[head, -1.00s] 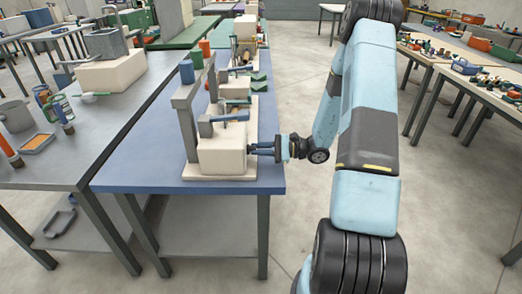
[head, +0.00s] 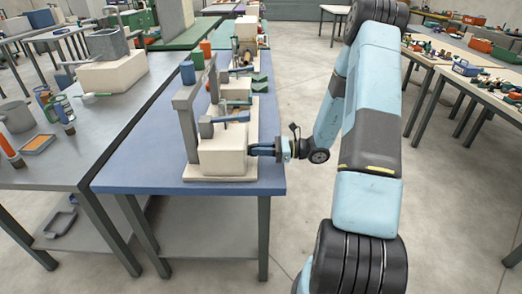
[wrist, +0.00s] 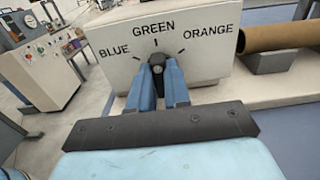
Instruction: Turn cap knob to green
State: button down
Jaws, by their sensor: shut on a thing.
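A cream block (head: 222,156) stands on the blue table, with my gripper (head: 252,150) at its right face. In the wrist view that face (wrist: 205,62) carries the words BLUE, GREEN and ORANGE from left to right, with short tick marks below them. A small dark cap knob (wrist: 157,68) sits below GREEN. The two blue fingers of my gripper (wrist: 163,80) are shut on the knob, one on each side. The fingers cover much of it, and I cannot tell for sure which mark it points to.
The blue table (head: 130,170) has grey posts and more blocks behind the cream block. In the wrist view a brown tube (wrist: 280,36) lies to the right. A control cabinet (wrist: 40,65) stands at the far left.

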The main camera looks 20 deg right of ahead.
jog(key=shift+s+a, duration=0.1)
jog(key=shift+a, duration=0.1)
jog(key=c, duration=1.1)
grip_release()
jog(key=shift+d, duration=0.1)
jog(key=shift+d, duration=0.1)
jog(key=v, duration=1.3)
jog(key=shift+d, duration=0.3)
jog(key=s+a+r+n+g+h, duration=0.4)
jog(key=s+a+r+n, duration=0.15)
jog(key=r, duration=0.25)
jog(key=s+a+r+n+g+h, duration=0.3)
jog(key=s+a+r+n+h, duration=0.15)
jog(key=a+r+n, duration=0.35)
jog(key=s+r+n+t+h, duration=0.2)
jog(key=s+r+h, duration=0.1)
jog(key=s+r, duration=0.1)
jog(key=s+r+n+t+h, duration=0.2)
jog(key=s+r+n, duration=0.1)
jog(key=s+r, duration=0.2)
jog(key=s+r+n+t+h, duration=0.3)
jog(key=s+r, duration=0.1)
jog(key=r, duration=0.1)
jog(key=shift+s+d+h, duration=0.35)
jog(key=shift+s, duration=0.05)
